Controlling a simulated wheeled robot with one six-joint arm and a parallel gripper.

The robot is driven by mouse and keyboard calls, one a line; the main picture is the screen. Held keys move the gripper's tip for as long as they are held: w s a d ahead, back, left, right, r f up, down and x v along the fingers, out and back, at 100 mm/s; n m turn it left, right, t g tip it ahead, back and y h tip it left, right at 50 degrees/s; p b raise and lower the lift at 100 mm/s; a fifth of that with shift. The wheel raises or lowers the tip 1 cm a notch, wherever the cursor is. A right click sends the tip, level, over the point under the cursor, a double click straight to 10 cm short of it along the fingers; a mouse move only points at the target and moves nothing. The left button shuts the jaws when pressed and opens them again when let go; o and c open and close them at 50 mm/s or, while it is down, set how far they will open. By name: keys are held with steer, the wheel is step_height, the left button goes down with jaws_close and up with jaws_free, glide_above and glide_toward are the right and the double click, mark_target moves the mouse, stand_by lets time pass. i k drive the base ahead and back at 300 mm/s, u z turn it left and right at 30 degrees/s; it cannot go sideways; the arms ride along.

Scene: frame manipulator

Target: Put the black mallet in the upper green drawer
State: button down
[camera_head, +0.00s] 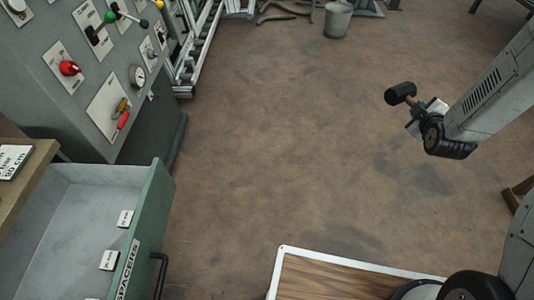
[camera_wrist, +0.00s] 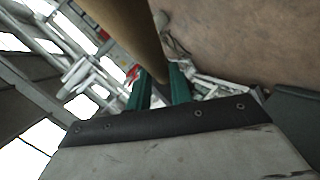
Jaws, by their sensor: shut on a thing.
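The black mallet (camera_head: 400,93) is held in the air at the right of the head view, its dark head pointing left and away from my arm. My gripper (camera_head: 414,105) is shut on its handle. In the wrist view, the tan handle (camera_wrist: 130,30) runs up from between the green fingers of my gripper (camera_wrist: 160,82); the mallet's head is not clear there. A green drawer (camera_head: 152,215) stands pulled open at the lower left, with "SPACERS" on its front. Its visible inside holds only small white tags. My gripper is well to the right of it. Any drawer below is hidden.
A wooden top (camera_head: 30,185) lies over the back of the drawer. A grey control panel (camera_head: 85,75) with knobs stands at the upper left. A white-edged wooden board (camera_head: 330,280) is at the bottom. The brown floor (camera_head: 280,140) between is clear. A bucket (camera_head: 337,20) stands far back.

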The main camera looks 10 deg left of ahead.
mark_target(62, 275)
steer(key=u, duration=0.45)
steer(key=i, duration=0.85)
steer(key=u, duration=1.9)
